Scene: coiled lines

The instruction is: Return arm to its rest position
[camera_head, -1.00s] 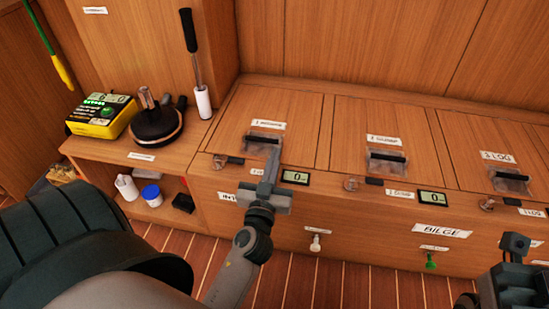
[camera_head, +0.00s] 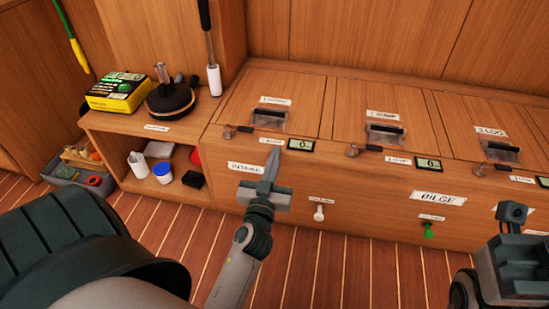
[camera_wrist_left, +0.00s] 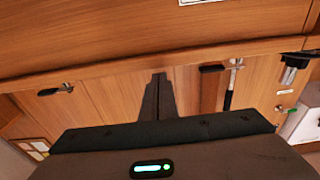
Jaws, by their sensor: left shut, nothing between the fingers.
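My left gripper (camera_head: 272,166) is in the middle of the head view, in front of the wooden cabinet front. Its fingers are together and hold nothing. In the left wrist view the closed fingers (camera_wrist_left: 158,95) point toward the wooden cabinet. My right gripper (camera_head: 511,225) shows only in part at the lower right edge of the head view, and its fingertips cannot be made out clearly.
The cabinet (camera_head: 330,195) has lidded compartments with latches, small displays and a green knob (camera_head: 428,231). A yellow device (camera_head: 117,92) and a black round thing (camera_head: 170,101) stand on the left shelf. A grey bin (camera_head: 80,175) sits on the floor. Bare striped floor lies in front.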

